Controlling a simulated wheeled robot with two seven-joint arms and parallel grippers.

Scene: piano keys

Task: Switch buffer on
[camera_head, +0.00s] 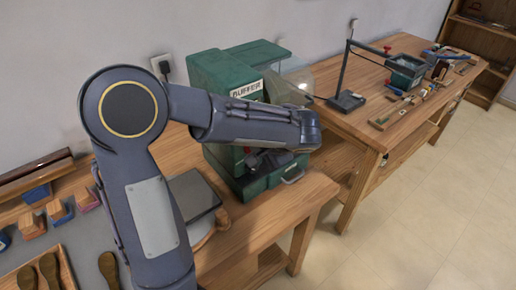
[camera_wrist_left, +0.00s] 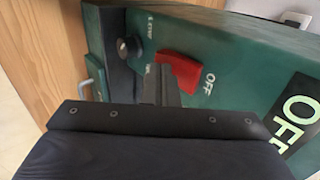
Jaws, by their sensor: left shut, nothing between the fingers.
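The buffer (camera_head: 217,72) is a green machine with a white BUFFER label, standing on a wooden bench in the head view. In the left wrist view its green face (camera_wrist_left: 215,45) fills much of the picture. A red switch (camera_wrist_left: 180,71) sits on it, with OFF printed beside it. A black sign with green OFF letters (camera_wrist_left: 296,117) is at the right. My left gripper (camera_wrist_left: 160,78) is shut and empty, its fingertips at the switch's lower left edge; I cannot tell whether they touch it. In the head view my left arm hides part of the buffer's front. My right gripper is not in view.
A black knob (camera_wrist_left: 129,47) sits left of the switch. A metal handle (camera_head: 292,177) is low on the buffer's front. A clear shield (camera_head: 292,85) stands at its right. Another workbench (camera_head: 375,135) with tools is further right. Brushes (camera_head: 48,268) lie at the left.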

